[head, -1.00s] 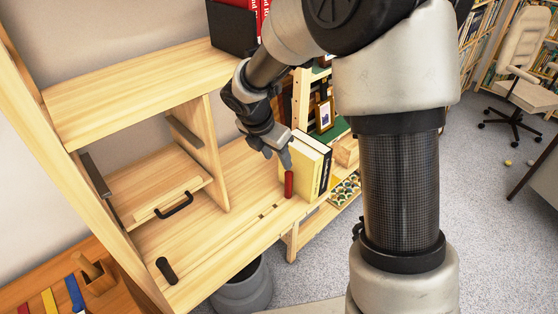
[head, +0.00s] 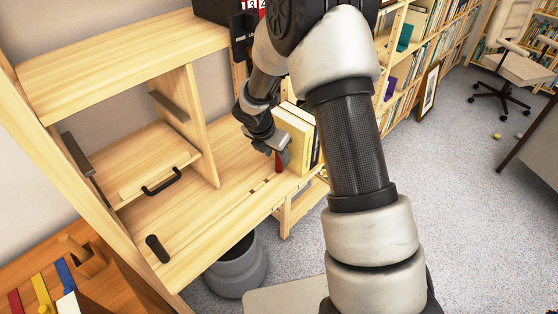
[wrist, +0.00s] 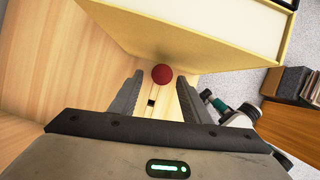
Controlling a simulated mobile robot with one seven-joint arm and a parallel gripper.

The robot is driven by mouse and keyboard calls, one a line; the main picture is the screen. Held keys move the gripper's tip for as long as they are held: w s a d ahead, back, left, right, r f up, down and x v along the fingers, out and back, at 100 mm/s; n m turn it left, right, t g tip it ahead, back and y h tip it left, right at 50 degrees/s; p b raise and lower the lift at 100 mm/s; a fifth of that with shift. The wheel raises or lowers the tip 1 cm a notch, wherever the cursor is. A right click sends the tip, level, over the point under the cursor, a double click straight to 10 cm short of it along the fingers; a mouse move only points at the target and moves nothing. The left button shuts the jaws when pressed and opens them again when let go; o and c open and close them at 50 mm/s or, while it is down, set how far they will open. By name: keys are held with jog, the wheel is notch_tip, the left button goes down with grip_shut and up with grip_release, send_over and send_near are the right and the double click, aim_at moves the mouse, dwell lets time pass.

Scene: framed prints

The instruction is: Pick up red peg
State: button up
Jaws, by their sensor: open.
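The red peg (head: 279,163) stands upright on the wooden desk surface (head: 215,215), close beside a pale yellow book. In the wrist view its round red top (wrist: 162,74) shows just beyond the fingertips, about midway between them. My gripper (head: 283,152) is above and around the peg's upper part in the head view, and partly hides it. In the wrist view the two fingers of my gripper (wrist: 160,82) are spread apart with nothing held between them. I cannot tell whether a finger touches the peg.
The yellow book (head: 293,137) stands right behind the peg; it fills the top of the wrist view (wrist: 190,30). A drawer front with a black handle (head: 164,181) is to the left. A grey bin (head: 238,265) stands below.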

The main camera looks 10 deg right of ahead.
jog(key=shift+x, duration=1.25)
grip_shut()
jog(key=shift+r, duration=0.1)
